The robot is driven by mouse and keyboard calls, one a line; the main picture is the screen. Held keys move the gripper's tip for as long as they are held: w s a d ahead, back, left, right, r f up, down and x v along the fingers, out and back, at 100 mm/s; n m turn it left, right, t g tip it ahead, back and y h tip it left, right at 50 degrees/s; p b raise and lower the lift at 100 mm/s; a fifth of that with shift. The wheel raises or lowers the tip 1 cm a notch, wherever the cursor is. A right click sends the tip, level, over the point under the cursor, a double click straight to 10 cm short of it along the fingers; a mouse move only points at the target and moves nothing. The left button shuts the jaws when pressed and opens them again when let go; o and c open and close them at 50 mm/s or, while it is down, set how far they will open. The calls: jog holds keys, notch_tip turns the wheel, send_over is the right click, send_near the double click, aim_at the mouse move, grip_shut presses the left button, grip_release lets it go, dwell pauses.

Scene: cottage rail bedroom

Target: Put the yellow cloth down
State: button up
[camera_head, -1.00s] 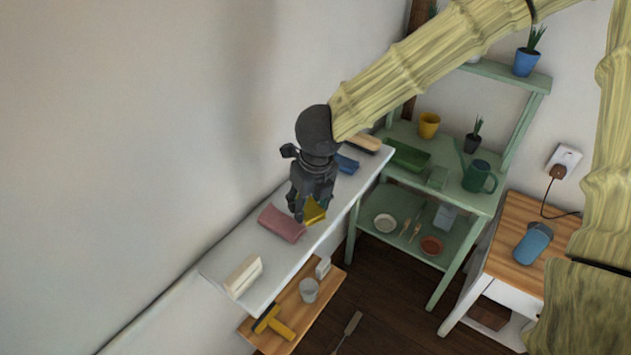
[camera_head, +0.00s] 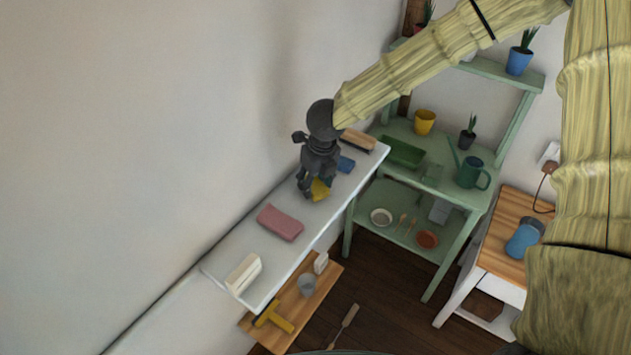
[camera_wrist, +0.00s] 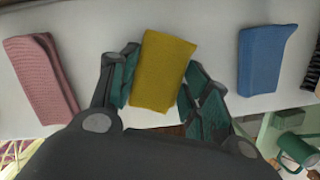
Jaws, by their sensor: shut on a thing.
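The yellow cloth (camera_wrist: 163,72) is a folded piece between the two fingers of my gripper (camera_wrist: 152,98) in the wrist view. In the head view the yellow cloth (camera_head: 320,190) shows under my gripper (camera_head: 313,190), partly hidden by it. My gripper is shut on the cloth, over the white shelf (camera_head: 236,237). The cloth is at or just above the shelf top; I cannot tell whether it touches. A pink cloth (camera_wrist: 42,78) lies to its left and a blue cloth (camera_wrist: 263,58) to its right in the wrist view.
A white block (camera_head: 243,273) stands at the shelf's near end and a brush (camera_head: 358,140) lies at the far end. A lower wooden shelf (camera_head: 297,297) holds a cup and a yellow-handled tool. A green plant stand (camera_head: 470,200) stands beyond. Bare shelf separates the cloths.

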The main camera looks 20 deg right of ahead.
aim_at(320, 187)
jog(key=shift+f, duration=0.35)
jog(key=shift+f, duration=0.1)
jog(key=o, duration=0.9)
jog(key=r, duration=0.4)
jog(key=s+r, duration=0.1)
jog(key=r, duration=0.3)
jog(key=s+r, duration=0.1)
jog(key=r, duration=0.3)
jog(key=shift+s+d+b, duration=0.15)
jog(key=shift+d+b, duration=0.15)
jog(key=shift+b, duration=0.1)
